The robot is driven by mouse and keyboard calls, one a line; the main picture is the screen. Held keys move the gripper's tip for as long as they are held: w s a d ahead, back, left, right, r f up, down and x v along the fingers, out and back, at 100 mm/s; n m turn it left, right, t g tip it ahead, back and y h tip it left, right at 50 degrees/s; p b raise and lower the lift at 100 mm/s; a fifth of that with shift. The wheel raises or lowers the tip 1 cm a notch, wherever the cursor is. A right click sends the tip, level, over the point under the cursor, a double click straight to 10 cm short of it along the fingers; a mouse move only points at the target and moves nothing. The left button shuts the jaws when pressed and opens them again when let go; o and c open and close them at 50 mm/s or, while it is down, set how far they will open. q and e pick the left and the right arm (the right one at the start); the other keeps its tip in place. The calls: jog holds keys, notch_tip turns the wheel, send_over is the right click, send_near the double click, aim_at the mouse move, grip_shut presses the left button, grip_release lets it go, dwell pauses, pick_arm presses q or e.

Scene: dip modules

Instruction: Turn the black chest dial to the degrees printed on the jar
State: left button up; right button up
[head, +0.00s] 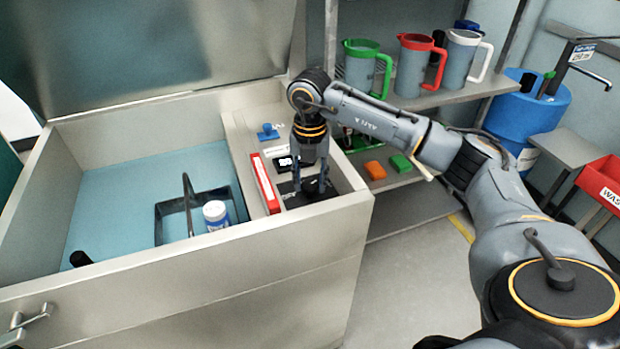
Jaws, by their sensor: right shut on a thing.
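The open steel chest (290,255) has a control strip along its right side. The black dial (312,187) sits on a dark plate at the near end of that strip. My right gripper (311,181) points down over the dial, with its fingers closed around it. The fingers partly hide the dial, and its markings are too small to read. The white jar (216,216) with a blue label stands inside the chest by a rectangular opening. The print on the jar is not legible from here. My left gripper is not in view.
A red-and-white box (264,183), a small dark display (284,164) and a blue knob (268,132) are close to the gripper on the strip. Shelves with green, red and white jugs (417,66) stand behind my right arm. The chest lid is raised.

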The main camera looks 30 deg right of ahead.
aim_at(310, 184)
jog(key=shift+w+r+m, duration=0.1)
jog(key=shift+m, duration=0.2)
jog(key=o, duration=1.2)
notch_tip(310, 184, up, 12)
jog(key=shift+f, duration=0.1)
dwell(0.4)
